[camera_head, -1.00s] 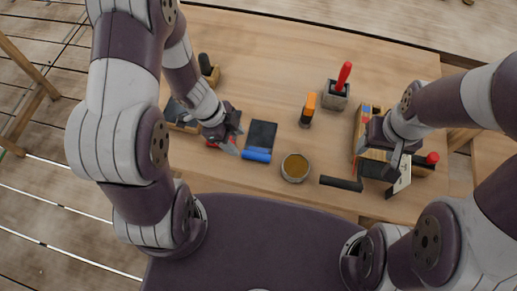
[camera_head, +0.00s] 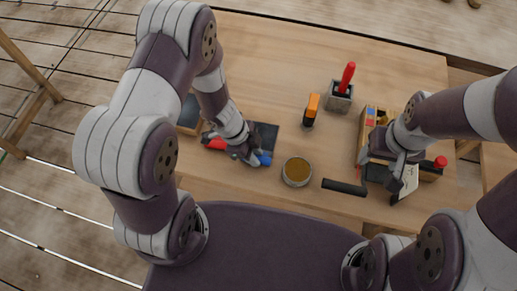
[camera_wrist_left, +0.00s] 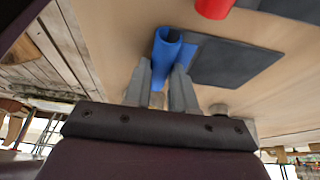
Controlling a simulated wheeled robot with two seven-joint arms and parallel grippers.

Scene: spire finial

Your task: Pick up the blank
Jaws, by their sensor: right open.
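A blue curled piece (camera_wrist_left: 168,58) lies on the bench beside a flat dark sheet (camera_wrist_left: 238,62). In the head view the blue piece (camera_head: 265,159) is mostly covered by my left gripper (camera_head: 250,157), and the dark sheet (camera_head: 267,132) shows behind it. I cannot tell which of these is the blank. In the wrist view my left gripper's fingers (camera_wrist_left: 161,78) are apart, with the near end of the blue piece between or just beyond their tips; contact is unclear. My right gripper (camera_head: 400,176) is open near a pale plate (camera_head: 409,182) at the right.
A round tin (camera_head: 297,171) and a black bar (camera_head: 345,187) lie between the grippers. An orange-topped tool (camera_head: 311,108) and a grey block with a red handle (camera_head: 340,96) stand behind. A wooden tray (camera_head: 364,133) is at right. The bench's back middle is clear.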

